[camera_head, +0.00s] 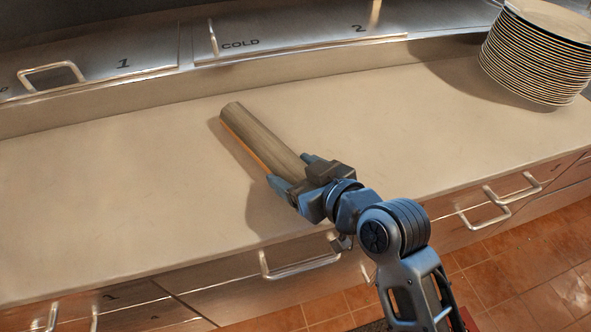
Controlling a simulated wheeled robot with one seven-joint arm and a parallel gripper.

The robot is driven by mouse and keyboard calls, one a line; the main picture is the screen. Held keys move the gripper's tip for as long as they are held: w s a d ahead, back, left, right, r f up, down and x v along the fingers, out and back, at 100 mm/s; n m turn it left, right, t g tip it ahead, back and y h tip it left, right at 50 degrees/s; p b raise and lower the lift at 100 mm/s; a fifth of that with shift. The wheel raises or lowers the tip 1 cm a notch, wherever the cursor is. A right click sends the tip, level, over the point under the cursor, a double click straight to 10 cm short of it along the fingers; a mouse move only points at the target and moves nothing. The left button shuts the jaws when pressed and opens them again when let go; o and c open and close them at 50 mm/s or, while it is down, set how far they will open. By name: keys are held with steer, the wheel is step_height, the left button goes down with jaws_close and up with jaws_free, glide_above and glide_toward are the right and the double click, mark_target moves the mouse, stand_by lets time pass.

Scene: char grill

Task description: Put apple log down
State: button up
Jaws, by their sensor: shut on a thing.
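The apple log (256,137) is a brown, elongated piece of wood with a lighter orange strip along its lower left side. It points toward the upper left, over the beige counter (120,195). My gripper (292,172) is shut on its near end, one finger on each side. The log's near end is partly hidden by the gripper. A shadow lies on the counter beside the log; I cannot tell whether the log touches the surface.
A tall stack of plates (530,60) stands at the counter's right end. Metal lids with handles, marked 1 (100,62) and COLD 2 (300,38), line the back. Drawers with handles (300,265) are below the front edge. The counter left and right of the log is clear.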

steer(key=o, duration=1.6)
steer(key=b+v, duration=0.1)
steer(key=v, duration=1.1)
steer(key=s+d+f+m+t+h, duration=0.2)
steer(key=s+d+f+m+h, duration=0.35)
steer(key=s+d, duration=0.55)
steer(key=s+d+r+m+t+h, duration=0.1)
steer(key=s+r, duration=0.1)
steer(key=s, duration=0.6)
steer(key=s+d+r+m+t+h, duration=0.1)
steer(key=s+d+r+h, duration=0.1)
steer(key=s, duration=0.7)
steer(key=shift+s, duration=0.15)
